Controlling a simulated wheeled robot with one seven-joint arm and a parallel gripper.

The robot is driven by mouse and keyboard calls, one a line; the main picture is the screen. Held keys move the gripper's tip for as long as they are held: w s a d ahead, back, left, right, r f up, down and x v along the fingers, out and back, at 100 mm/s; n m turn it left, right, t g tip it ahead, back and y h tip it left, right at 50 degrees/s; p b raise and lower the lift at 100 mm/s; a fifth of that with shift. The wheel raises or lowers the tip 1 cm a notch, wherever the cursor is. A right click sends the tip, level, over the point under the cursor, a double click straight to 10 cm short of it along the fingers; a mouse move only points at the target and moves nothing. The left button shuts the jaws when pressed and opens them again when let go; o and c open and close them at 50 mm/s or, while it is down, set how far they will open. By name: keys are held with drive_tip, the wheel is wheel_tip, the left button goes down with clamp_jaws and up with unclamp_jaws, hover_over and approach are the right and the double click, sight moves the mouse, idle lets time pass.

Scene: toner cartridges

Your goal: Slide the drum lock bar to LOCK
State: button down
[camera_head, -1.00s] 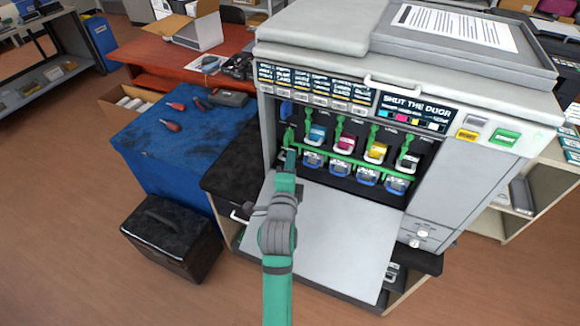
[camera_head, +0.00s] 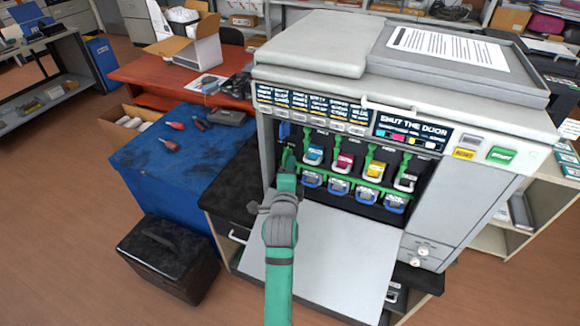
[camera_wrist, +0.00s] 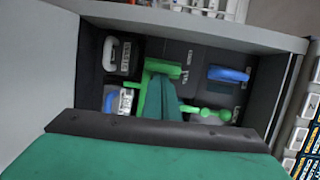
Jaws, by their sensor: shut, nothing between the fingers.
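The printer's drum bay is open at the front. The green drum lock bar (camera_head: 352,182) runs across it, below the cyan, magenta, yellow and black cartridges and above a row of blue-handled parts. My gripper (camera_head: 288,162) is at the bay's left side, by the bar's left end, partly hidden by its own wrist. In the wrist view my gripper (camera_wrist: 163,82) is shut with nothing in it, close to green parts. A green rod with rounded knobs (camera_wrist: 206,112) shows to its right there. I cannot tell whether the fingers touch the bar.
The grey front door (camera_head: 335,245) is folded down below the bay. The bay's left wall (camera_head: 266,150) is close beside my gripper. A blue cabinet (camera_head: 175,165) with tools and a black box (camera_head: 170,255) stand at the left.

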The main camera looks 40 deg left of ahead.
drive_tip(key=shift+a, duration=0.35)
drive_tip(key=shift+s+a, duration=0.1)
drive_tip(key=shift+a, duration=0.5)
drive_tip(key=v, duration=0.7)
drive_tip(key=shift+s+a+f, duration=0.25)
drive_tip(key=shift+s+f, duration=0.1)
drive_tip(key=shift+s, duration=0.05)
drive_tip(key=shift+w, duration=0.15)
